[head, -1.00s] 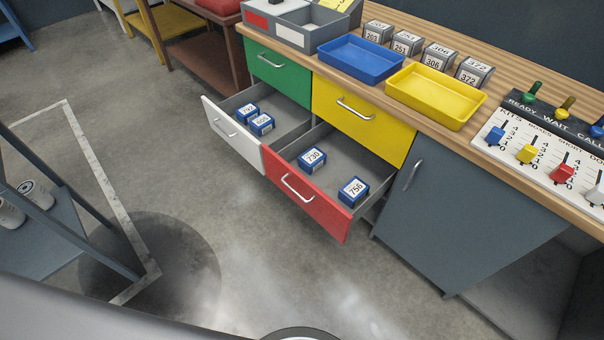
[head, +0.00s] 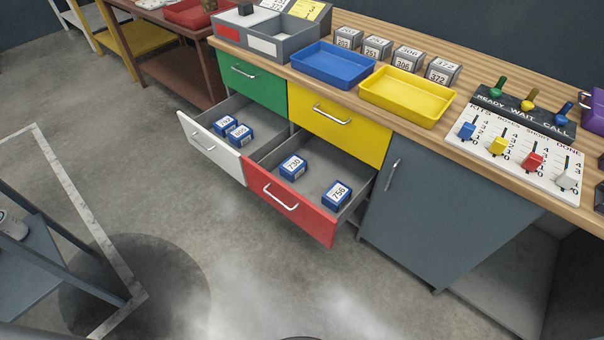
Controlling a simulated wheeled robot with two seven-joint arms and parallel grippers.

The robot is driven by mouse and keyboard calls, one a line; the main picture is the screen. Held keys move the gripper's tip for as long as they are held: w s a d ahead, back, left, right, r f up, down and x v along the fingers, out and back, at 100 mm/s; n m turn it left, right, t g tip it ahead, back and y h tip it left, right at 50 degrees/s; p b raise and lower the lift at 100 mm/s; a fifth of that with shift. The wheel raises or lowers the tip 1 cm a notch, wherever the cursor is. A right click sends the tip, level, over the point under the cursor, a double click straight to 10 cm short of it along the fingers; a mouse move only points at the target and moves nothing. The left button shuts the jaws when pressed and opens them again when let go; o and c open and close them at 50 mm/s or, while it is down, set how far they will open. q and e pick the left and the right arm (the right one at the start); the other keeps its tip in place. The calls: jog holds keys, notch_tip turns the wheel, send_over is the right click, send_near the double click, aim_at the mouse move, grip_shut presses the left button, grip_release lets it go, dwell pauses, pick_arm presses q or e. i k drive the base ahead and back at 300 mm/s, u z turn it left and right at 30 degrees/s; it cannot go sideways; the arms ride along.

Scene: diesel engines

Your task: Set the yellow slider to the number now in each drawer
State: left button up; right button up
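The yellow slider (head: 498,146) sits on a white board (head: 540,165) at the right of the bench, between a blue slider (head: 467,131) and a red slider (head: 532,162). Its knob is low on its scale; the exact number is too small to tell. The white drawer (head: 208,147) is open with two blue boxes (head: 240,134) inside. The red drawer (head: 290,206) is open with two blue boxes, 730 (head: 293,167) and 756 (head: 337,194). The green drawer (head: 252,78) and yellow drawer (head: 336,122) are shut. Neither gripper is in view.
A blue tray (head: 333,66) and a yellow tray (head: 406,97) stand on the bench, with several grey numbered blocks (head: 408,60) behind. A grey cabinet door (head: 430,205) is shut. A blue-grey rack (head: 35,265) stands at left. The floor before the drawers is clear.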

aim_at(500, 145)
jog(key=z, duration=1.35)
